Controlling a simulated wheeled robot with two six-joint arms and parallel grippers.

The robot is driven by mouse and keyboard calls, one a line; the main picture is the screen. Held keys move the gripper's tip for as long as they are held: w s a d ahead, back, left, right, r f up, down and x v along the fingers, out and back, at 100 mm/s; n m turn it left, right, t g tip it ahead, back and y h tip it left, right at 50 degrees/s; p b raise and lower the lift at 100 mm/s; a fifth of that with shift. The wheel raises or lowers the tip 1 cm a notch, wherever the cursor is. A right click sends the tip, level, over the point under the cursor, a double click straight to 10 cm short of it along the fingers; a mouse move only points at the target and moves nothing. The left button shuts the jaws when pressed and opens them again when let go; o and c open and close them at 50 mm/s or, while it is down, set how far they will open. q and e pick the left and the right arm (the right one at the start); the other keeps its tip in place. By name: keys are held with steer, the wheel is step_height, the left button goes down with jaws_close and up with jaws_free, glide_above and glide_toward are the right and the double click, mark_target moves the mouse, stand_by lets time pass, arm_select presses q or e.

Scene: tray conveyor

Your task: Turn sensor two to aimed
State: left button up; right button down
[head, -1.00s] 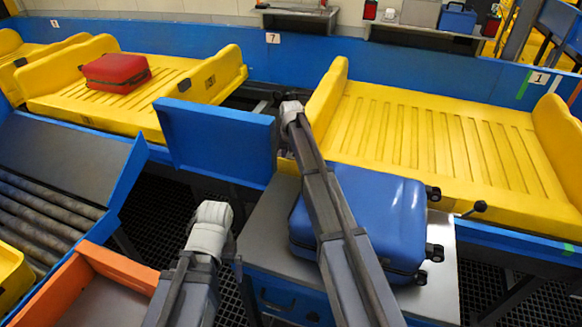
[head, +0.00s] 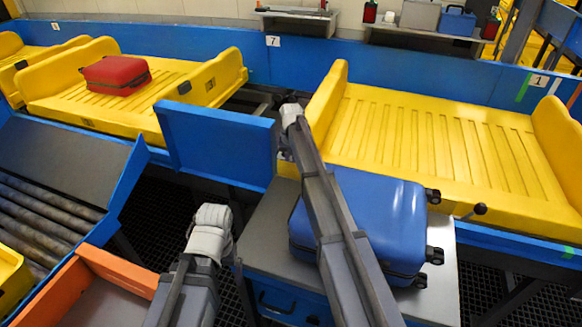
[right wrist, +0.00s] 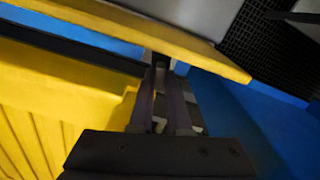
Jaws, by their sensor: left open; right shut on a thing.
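My right arm reaches across to the gap between two yellow trays. Its gripper is hidden behind the wrist in the head view. In the right wrist view the right gripper (right wrist: 161,88) is shut on a small dark piece (right wrist: 160,60) just beside a yellow tray edge; I take this piece for sensor two. Its marking and which way it faces cannot be made out. My left gripper (head: 211,232) is low at the centre left, over the floor grating, apart from everything and holding nothing visible; its fingers are hard to see.
A blue suitcase (head: 385,225) lies on a metal table under my right forearm. A blue panel (head: 215,140) stands left of the right wrist. A red suitcase (head: 116,74) lies on the left yellow tray (head: 60,108). The right yellow tray (head: 430,140) is empty. A black-knobbed lever (head: 479,209) stands at its front.

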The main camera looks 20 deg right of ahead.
steer(key=shift+m, duration=1.5)
steer(key=c, duration=0.9)
jaws_free()
steer(key=shift+r, duration=0.15)
step_height(320, 180, up, 8)
steer(key=p, duration=0.7)
steer(key=shift+f+p, duration=0.25)
steer(key=shift+p, duration=0.15)
